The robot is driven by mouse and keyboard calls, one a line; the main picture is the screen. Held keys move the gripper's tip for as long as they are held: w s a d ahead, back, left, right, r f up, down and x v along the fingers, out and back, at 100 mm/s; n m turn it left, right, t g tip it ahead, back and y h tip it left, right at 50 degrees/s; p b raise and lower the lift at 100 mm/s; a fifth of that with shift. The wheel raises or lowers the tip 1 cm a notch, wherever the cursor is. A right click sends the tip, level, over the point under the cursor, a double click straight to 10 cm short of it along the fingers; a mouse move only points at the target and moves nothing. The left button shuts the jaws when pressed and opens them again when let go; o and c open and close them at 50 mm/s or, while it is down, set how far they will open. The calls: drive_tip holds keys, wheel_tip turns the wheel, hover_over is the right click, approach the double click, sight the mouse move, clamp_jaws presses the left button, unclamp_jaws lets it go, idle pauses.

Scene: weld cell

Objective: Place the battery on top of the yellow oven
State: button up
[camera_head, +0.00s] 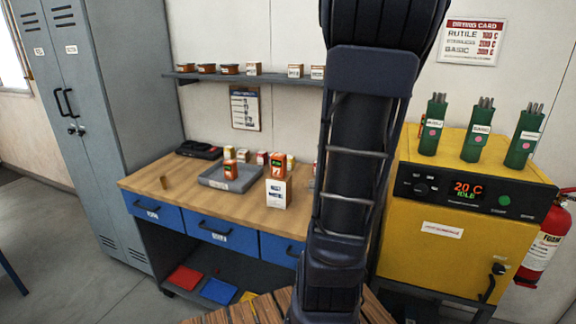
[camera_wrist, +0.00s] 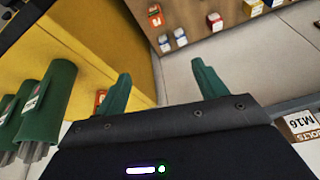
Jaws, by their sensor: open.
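The yellow oven (camera_head: 430,245) stands at the right in the head view, its display reading 20 C. Its yellow surface also fills the upper left of the wrist view (camera_wrist: 95,50). My gripper (camera_wrist: 162,72) is open, with nothing between its green fingers; it is hidden in the head view. A small orange object (camera_wrist: 100,98) shows at the oven's edge, partly behind the left finger; I cannot tell whether it is the battery.
Several green rod canisters (camera_head: 476,132) stand on the oven top, close to my gripper at the left of the wrist view (camera_wrist: 45,105). The wooden bench (camera_head: 200,212) is left of the oven. A wall shelf (camera_head: 225,77) holds small boxes. A fire extinguisher (camera_head: 543,255) hangs at the right.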

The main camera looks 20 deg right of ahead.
drive_tip(key=s+a+f+n+y, duration=0.1)
drive_tip(key=s+a+f+n, duration=0.2)
drive_tip(key=a, duration=0.7)
drive_tip(key=s+a+f+n+t+y, duration=0.1)
drive_tip(key=s+a+f+n, duration=0.3)
drive_tip(key=a, duration=0.7)
drive_tip(key=s+a+f+n+y, duration=0.1)
drive_tip(key=s+a+f+n, duration=0.2)
drive_tip(key=a, duration=0.7)
drive_tip(key=shift+s+a+f+n+t, duration=0.2)
drive_tip(key=shift+s+f+n+t, duration=0.2)
drive_tip(key=shift+f+n, duration=0.4)
